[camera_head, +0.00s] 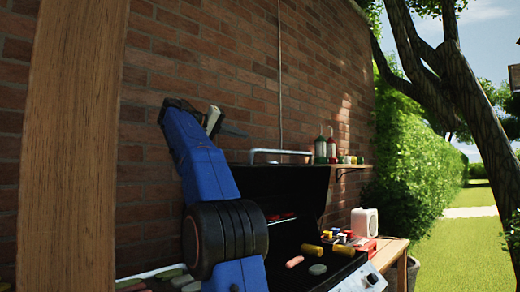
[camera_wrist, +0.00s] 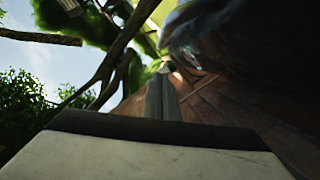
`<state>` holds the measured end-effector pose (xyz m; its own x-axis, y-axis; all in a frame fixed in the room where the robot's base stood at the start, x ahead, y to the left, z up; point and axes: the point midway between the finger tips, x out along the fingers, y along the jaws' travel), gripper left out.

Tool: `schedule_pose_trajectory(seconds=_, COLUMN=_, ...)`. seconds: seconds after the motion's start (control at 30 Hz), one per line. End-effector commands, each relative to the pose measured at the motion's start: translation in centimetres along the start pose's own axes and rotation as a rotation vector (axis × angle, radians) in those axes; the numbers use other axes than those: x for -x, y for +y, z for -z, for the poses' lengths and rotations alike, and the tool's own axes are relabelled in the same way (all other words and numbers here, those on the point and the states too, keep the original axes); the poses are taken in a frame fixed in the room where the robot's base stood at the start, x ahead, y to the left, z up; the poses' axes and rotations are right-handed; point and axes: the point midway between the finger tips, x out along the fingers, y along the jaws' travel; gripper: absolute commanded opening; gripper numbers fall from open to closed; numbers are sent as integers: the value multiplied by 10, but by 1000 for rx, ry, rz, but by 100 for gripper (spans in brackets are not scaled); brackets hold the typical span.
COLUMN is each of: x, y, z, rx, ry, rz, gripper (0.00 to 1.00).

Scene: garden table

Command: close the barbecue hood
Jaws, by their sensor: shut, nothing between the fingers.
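The barbecue hood (camera_head: 295,185) stands open in the head view, a dark upright panel in front of the brick wall. Its light metal handle (camera_head: 280,152) runs along the top edge. The barbecue's grill (camera_head: 305,280) lies open below it. My gripper (camera_head: 214,120) is raised at the upper left of the hood, near the height of the handle and apart from it in the picture. In the wrist view my gripper's fingers (camera_wrist: 162,97) are together, with nothing seen between them. A dark curved surface fills the upper right there; I cannot tell if it is the hood.
A pink sausage (camera_head: 294,262), a green patty (camera_head: 318,269) and yellow pieces (camera_head: 312,249) lie on the grill. Bottles (camera_head: 320,150) stand on a wall shelf (camera_head: 350,166). A wooden side table (camera_head: 390,251) holds a white box (camera_head: 364,222). A wooden post (camera_head: 70,150) stands at left.

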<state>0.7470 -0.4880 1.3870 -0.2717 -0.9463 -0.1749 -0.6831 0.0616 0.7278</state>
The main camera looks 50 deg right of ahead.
Motion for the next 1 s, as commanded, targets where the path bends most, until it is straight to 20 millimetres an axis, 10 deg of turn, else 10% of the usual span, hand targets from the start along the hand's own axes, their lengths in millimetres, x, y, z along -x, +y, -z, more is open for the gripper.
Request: schedule_pose_trajectory(seconds=1.0, x=-106, y=5, z=-18, rx=-7, ry=-4, rz=-13, gripper=0)
